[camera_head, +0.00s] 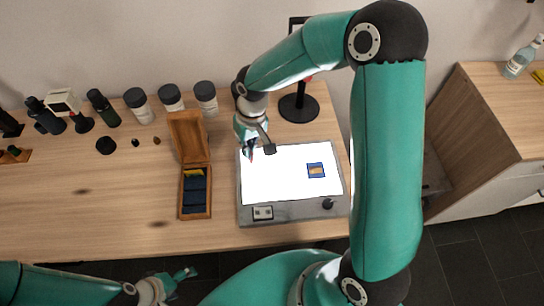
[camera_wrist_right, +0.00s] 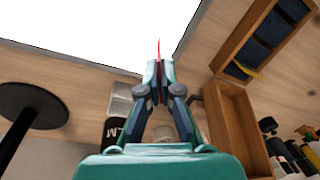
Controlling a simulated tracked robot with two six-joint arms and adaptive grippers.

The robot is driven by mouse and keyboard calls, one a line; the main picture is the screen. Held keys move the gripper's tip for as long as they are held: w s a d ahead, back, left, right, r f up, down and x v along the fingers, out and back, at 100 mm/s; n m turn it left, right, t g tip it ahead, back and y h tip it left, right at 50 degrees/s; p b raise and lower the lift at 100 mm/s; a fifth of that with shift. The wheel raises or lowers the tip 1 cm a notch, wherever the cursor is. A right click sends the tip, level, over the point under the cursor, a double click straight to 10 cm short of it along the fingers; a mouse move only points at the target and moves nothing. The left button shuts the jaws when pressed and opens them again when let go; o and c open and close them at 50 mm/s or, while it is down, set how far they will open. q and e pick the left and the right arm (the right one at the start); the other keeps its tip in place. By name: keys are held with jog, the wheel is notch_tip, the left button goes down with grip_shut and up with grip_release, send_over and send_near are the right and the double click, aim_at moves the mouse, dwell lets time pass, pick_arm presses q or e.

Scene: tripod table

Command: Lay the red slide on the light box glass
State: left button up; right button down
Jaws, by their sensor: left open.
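The light box (camera_head: 290,212) lies on the table, its glass (camera_head: 275,180) glowing white. A blue-framed slide (camera_head: 316,170) lies on the right part of the glass. My right gripper (camera_head: 249,149) is over the glass's far left corner. In the right wrist view, my right gripper (camera_wrist_right: 160,68) is shut on the red slide (camera_wrist_right: 158,48), which shows edge-on as a thin red strip beyond the fingertips. Whether it touches the glass I cannot tell. My left gripper (camera_head: 184,275) is open and empty, off the table's front edge.
An open wooden slide box (camera_head: 181,205) with dark blue compartments and a yellow slide (camera_head: 193,172) stands left of the light box. Dark-lidded jars (camera_head: 171,97) and a black round stand base (camera_head: 299,108) stand behind. The table's front left is clear.

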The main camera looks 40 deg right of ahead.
jog(key=s+y+b, duration=0.1)
jog(key=s, duration=0.1)
jog(key=s+m+y+b, duration=0.1)
jog(key=s+y+b, duration=0.1)
jog(key=s+d+f+t+y+b, duration=0.1)
jog(key=s, duration=0.1)
jog(key=shift+s+d+m+b, duration=0.1)
jog(key=shift+m+b, duration=0.2)
jog(key=shift+b, duration=0.1)
jog(key=m+t+y+b, duration=0.1)
jog(key=d+r+m+t+y+b, duration=0.1)
jog(key=y+b, duration=0.1)
jog(key=r+t+y+b, duration=0.1)
jog(key=t+b, duration=0.1)
jog(key=shift+s+d+r+m, duration=0.15)
jog(key=shift+s+m, duration=0.25)
jog(key=shift+w+d+r+m+t+y+b, duration=0.1)
jog(key=shift+d+r+m+t+y+b, duration=0.25)
jog(key=shift+r+m+t+y+b, duration=0.15)
jog(key=shift+w+f+b, duration=0.1)
jog(key=shift+f+b, duration=1.15)
jog(key=shift+f, duration=0.8)
jog(key=shift+f+b, duration=0.7)
jog(key=shift+f, duration=0.45)
jog(key=c, duration=1.2)
grip_release()
jog(key=shift+c, duration=0.2)
